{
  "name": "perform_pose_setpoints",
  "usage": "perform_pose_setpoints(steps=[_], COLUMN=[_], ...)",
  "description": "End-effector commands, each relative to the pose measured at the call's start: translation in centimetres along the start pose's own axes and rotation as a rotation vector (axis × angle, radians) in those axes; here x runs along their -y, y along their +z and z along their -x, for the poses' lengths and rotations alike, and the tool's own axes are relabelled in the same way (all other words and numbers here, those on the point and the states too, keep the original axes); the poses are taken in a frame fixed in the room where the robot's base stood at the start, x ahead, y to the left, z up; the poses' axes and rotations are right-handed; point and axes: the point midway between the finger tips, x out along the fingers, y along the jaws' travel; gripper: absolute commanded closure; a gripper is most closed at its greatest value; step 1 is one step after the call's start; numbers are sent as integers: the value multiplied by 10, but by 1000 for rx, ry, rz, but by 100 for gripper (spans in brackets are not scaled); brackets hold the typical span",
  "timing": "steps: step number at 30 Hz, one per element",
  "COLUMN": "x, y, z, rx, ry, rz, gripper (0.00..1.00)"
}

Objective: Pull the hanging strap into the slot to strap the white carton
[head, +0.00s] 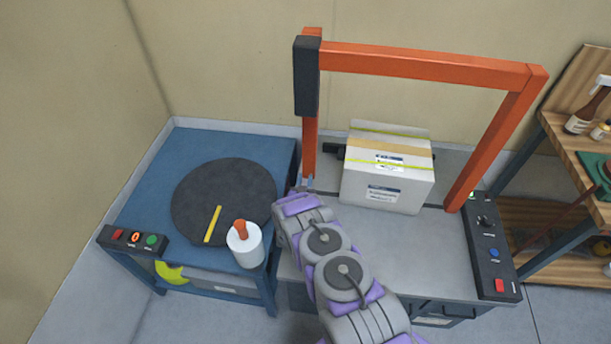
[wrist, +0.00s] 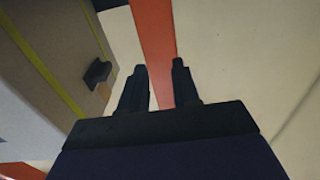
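The white carton (head: 388,188) sits on the grey machine table under the orange arch (head: 430,62). Tan tape and yellow-green strap (head: 390,132) lines run across its top. In the wrist view the carton (wrist: 62,62) is at upper left, with a strap line (wrist: 50,70) and a dark block (wrist: 97,74) beside it. My gripper (head: 306,184) is low beside the arch's left post, left of the carton. In the wrist view its fingers (wrist: 159,72) are apart, with the orange post behind the gap and no strap visible between them. No freely hanging strap end or slot opening is clearly visible.
A control panel (head: 490,250) is on the table's right edge. At left, a blue table (head: 200,145) carries a black turntable (head: 190,190) and a white roll (head: 246,248). A wooden shelf (head: 570,150) with bottles stands at right. The grey tabletop (head: 400,248) before the carton is clear.

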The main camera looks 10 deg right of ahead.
Motion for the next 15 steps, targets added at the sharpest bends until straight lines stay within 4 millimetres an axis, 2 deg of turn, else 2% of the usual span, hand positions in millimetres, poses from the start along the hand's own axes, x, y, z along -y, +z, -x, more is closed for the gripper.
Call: perform_pose_setpoints(steps=[15], x=[2], y=[1], z=[112], rx=[4], ry=[-4], rz=[5], gripper=[69])
